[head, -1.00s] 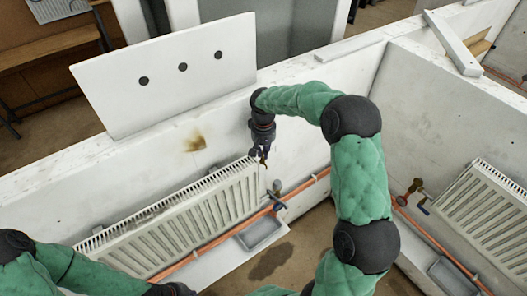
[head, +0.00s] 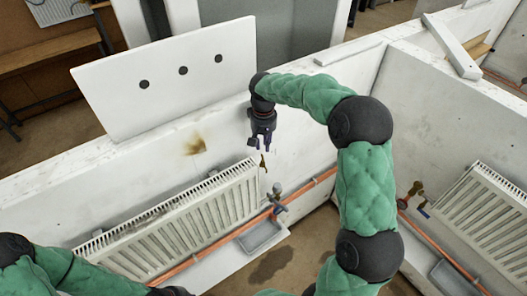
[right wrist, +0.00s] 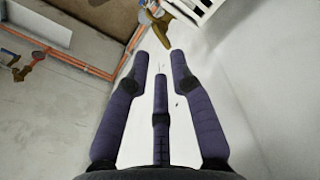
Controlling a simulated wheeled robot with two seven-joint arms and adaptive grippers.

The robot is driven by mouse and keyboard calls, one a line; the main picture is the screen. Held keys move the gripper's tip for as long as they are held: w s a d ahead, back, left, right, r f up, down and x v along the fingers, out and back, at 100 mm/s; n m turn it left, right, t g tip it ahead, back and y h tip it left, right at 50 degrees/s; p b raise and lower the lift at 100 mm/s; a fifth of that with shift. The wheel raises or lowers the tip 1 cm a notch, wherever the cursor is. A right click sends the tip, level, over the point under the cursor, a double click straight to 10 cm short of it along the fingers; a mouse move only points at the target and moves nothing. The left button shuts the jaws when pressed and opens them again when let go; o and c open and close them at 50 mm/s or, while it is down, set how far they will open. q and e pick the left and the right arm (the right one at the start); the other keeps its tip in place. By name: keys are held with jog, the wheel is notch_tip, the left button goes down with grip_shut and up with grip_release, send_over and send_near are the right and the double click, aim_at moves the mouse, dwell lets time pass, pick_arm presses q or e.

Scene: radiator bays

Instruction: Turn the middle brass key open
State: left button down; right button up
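The brass key (head: 263,161) is at the right end of the radiator in the bay ahead, near its top corner. It looks small and narrow in the head view. In the right wrist view the brass key (right wrist: 160,29) is beyond the fingertips, at the top. My right gripper (head: 259,144) is just above the key, pointing down. Its fingers are apart with nothing between them, and a gap shows between the fingertips (right wrist: 162,55) and the key. My left arm comes in at the lower left; its gripper is outside the picture.
The white radiator (head: 180,220) stands against the wall. Below its right end are a valve with a blue handle (head: 277,205), a copper pipe (head: 315,183) and a grey tray (head: 262,236). A partition (head: 450,120) separates the right bay, which has another radiator (head: 490,212).

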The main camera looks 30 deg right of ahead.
notch_tip(320, 180, up, 6)
jog(key=shift+f, duration=0.1)
dwell(0.7)
